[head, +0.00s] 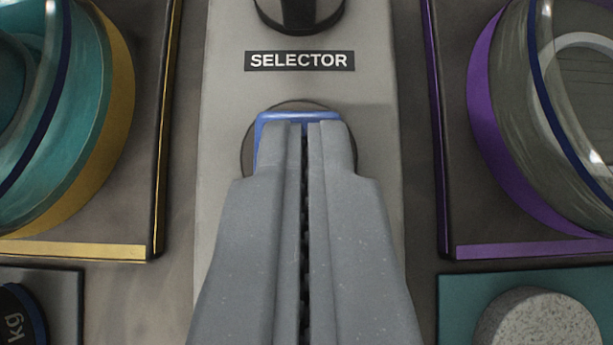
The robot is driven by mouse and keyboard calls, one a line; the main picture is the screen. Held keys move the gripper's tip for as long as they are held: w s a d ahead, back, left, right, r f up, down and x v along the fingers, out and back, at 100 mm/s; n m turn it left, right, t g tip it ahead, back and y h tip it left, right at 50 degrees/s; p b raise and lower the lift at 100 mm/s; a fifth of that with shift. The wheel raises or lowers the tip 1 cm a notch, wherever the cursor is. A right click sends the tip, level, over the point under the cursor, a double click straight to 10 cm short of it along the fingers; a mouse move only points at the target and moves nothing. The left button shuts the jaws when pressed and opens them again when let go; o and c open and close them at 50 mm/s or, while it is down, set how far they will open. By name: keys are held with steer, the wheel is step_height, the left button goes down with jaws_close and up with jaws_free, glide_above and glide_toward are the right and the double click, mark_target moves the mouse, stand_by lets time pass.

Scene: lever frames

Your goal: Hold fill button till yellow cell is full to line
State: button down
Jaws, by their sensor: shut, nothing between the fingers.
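The yellow cell (62,120) is at the left edge, a clear round vessel on a yellow ring, partly cut off. Teal liquid shows inside it, and a dark blue line runs around its glass. I cannot tell how the liquid level stands against that line. My gripper (305,127) is shut and empty, with its tips over a blue-edged button (284,116) on a dark round base. The fingers hide most of this button and any label below it. I cannot tell whether it is pressed in or whether the tips touch it.
A black selector knob (300,14) stands above the SELECTOR label (299,61) on the pale panel (225,120). A purple-ringed cell (540,120) is at the right. A speckled grey round object (538,318) sits on teal at lower right. A dark object marked kg (18,318) is at lower left.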

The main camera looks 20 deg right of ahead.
steer(key=shift+s+a+f+g, duration=0.1)
steer(key=shift+s+f+g, duration=0.05)
steer(key=shift+s+f, duration=0.35)
steer(key=shift+s+a+f+g, duration=0.15)
steer(key=shift+s+f, duration=0.15)
steer(key=shift+f, duration=0.3)
steer(key=shift+w, duration=0.2)
stand_by(2.0)
steer(key=shift+w+f, duration=0.1)
steer(key=shift+w, duration=0.1)
steer(key=shift+s+f, duration=0.25)
steer(key=shift+s, duration=0.1)
stand_by(0.7)
steer(key=r, duration=0.2)
steer(key=w+r+p, duration=0.1)
steer(key=r, duration=0.2)
steer(key=shift+w+d, duration=0.1)
steer(key=shift+w, duration=0.1)
steer(key=v, duration=1.1)
steer(key=shift+d+r, duration=0.2)
steer(key=shift+r, duration=0.15)
